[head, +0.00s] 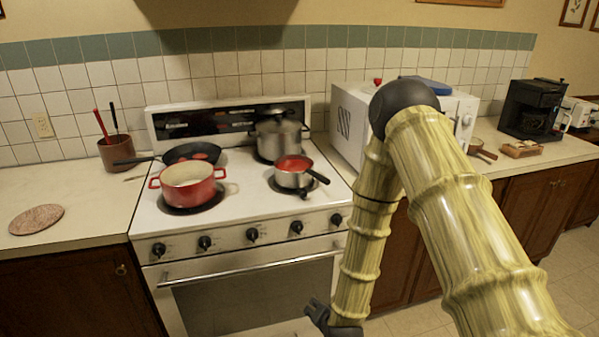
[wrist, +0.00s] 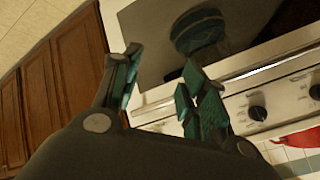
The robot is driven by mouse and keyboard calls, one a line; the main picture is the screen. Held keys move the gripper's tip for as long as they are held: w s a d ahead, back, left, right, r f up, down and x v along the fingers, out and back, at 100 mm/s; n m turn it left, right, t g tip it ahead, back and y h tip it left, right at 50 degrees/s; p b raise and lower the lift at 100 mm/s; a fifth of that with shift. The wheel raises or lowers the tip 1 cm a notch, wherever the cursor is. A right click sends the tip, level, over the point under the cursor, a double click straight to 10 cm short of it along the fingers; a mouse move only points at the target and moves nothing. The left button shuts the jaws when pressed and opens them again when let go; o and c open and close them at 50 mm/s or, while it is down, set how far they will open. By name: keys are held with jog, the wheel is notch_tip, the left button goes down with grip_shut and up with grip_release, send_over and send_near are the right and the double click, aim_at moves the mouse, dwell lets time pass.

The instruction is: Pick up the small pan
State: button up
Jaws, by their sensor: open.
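The small pan (head: 293,172) is a steel saucepan with a red interior and a black handle pointing to the lower right. It sits on the front right burner of the white stove (head: 240,222). My gripper (head: 318,316) is low in front of the oven door, well below and apart from the pan, and partly cut off by the frame edge. In the wrist view my gripper (wrist: 163,75) has its teal-padded fingers apart with nothing between them. I cannot make out the small pan in the wrist view.
A red pot (head: 187,186), a black frying pan (head: 190,153) and a tall steel pot (head: 279,137) stand on the other burners. A white microwave (head: 350,122) is right of the stove. The oven handle (head: 250,266) juts out near my gripper.

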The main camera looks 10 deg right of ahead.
jog(key=w+d+r+m+t+h, duration=0.1)
jog(key=w+r+m+t, duration=0.3)
jog(key=w+r, duration=0.8)
jog(key=m+t+h+p, duration=0.2)
jog(key=m+t, duration=0.2)
jog(key=m, duration=0.1)
send_near(313, 172)
jog(key=w, duration=0.2)
jog(key=w+p, duration=0.1)
jog(key=shift+w+d+f, duration=0.2)
jog(key=shift+w+f, duration=0.05)
jog(key=shift+w, duration=0.1)
jog(key=shift+w+d+f+p, duration=0.1)
jog(key=shift+w+d+p, duration=0.3)
jog(key=shift+w, duration=0.6)
jog(key=shift+w+d+f+p, duration=0.15)
jog(key=shift+w+p, duration=0.4)
jog(key=shift+w, duration=0.5)
jog(key=shift+w+d+f+p, duration=0.15)
jog(key=shift+w+p, duration=0.35)
jog(key=shift+w, duration=0.5)
jog(key=shift+c, duration=0.4)
jog(key=shift+r, duration=0.1)
grip_shut()
